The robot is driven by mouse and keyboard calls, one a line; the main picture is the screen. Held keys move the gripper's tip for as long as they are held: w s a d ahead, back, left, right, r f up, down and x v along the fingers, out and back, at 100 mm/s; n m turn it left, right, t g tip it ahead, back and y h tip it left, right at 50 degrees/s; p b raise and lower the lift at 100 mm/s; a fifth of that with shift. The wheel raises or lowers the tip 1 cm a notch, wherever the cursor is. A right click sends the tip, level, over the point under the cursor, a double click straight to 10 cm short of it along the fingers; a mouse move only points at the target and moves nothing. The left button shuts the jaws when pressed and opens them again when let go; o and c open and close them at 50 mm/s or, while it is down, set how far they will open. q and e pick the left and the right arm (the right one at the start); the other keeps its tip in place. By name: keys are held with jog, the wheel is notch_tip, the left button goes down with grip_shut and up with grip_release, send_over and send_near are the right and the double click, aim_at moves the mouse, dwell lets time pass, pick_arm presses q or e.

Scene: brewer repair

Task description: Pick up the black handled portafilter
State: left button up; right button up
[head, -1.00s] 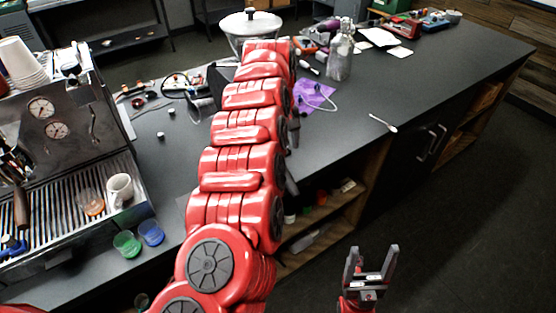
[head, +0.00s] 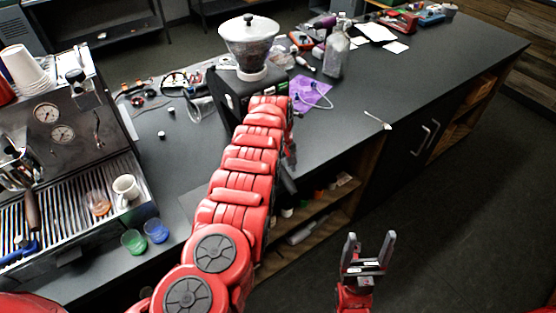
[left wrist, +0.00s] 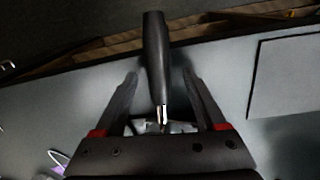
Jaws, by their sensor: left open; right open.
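In the left wrist view, the black handle of the portafilter (left wrist: 155,45) stands out between the two fingers of my open left gripper (left wrist: 160,76). The fingers are spread on either side of it, with gaps showing. A metal neck shows at the handle's lower end; the portafilter's head is mostly hidden by the gripper body. In the head view, my red left arm covers most of this spot, and I cannot clearly make out the portafilter there. My right gripper (head: 367,251) is open and empty, low over the floor in front of the counter.
A coffee grinder (head: 249,42) with a clear hopper stands behind my left arm. The espresso machine (head: 70,135) is at left, with a white mug (head: 127,189), a green cup (head: 134,241) and a blue cup (head: 156,230).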

pick_arm(q)
jog(key=shift+d+f, duration=0.1)
jog(key=shift+f, duration=0.1)
grip_shut()
dwell(0.3)
jog(key=shift+w, duration=0.1)
dwell(0.9)
